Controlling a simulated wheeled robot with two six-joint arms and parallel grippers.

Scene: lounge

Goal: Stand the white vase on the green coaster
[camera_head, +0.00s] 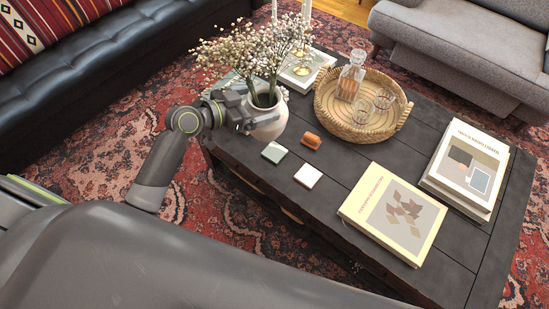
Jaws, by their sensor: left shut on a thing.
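The white vase (269,129), holding a bunch of small pale flowers (247,50), is upright near the left edge of the dark table. My left gripper (247,118) comes in from the left and is shut on the vase, covering part of its left side. The green coaster (274,152) lies flat on the table just in front of the vase, with its top clear. I cannot tell whether the vase's base touches the table. My right gripper is not in view.
A white coaster (308,175) and a small orange-brown object (311,140) lie near the green coaster. A wicker tray (330,115) with a decanter (351,75) and glasses stands behind them. Books (393,212) lie at the right. The dark table (340,163) is bare between.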

